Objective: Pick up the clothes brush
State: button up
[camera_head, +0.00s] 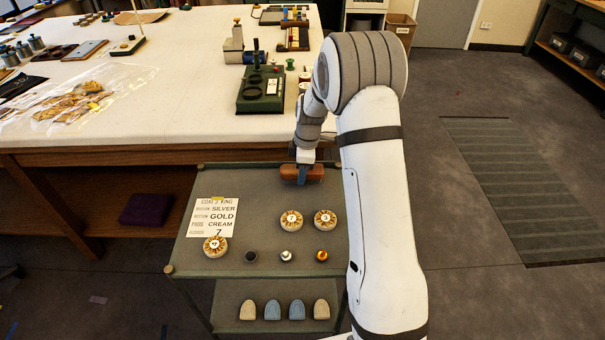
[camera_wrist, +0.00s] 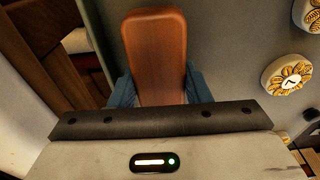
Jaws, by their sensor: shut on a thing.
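The clothes brush (camera_head: 312,173) is a brown wooden block at the back edge of the green-grey cart top, beside my white arm. In the wrist view the brush (camera_wrist: 155,55) shows its smooth reddish-brown back, pointing away from the palm. My gripper (camera_head: 302,174) is over the brush, with blue fingers on either side of it. In the wrist view the blue fingers of my gripper (camera_wrist: 158,88) press against both sides of the brush. The brush's underside is hidden, so I cannot tell whether it touches the cart.
The cart top (camera_head: 270,210) holds a printed card (camera_head: 212,215), several round patterned discs (camera_head: 291,220) and small knobs (camera_head: 287,256). Several rounded tabs (camera_head: 297,310) lie on the lower shelf. A large cream table (camera_head: 200,110) stands behind. Open floor (camera_head: 470,250) lies right.

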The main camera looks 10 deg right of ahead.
jog(key=shift+r, duration=0.15)
jog(key=shift+r+p, duration=0.25)
jog(key=shift+p, duration=0.3)
notch_tip(320, 180, up, 10)
jog(key=shift+f+b, duration=0.1)
jog(key=shift+b, duration=0.5)
jog(key=o, duration=0.5)
jog(key=shift+c, duration=1.6)
jog(key=shift+f, duration=0.1)
jog(key=shift+c, duration=0.2)
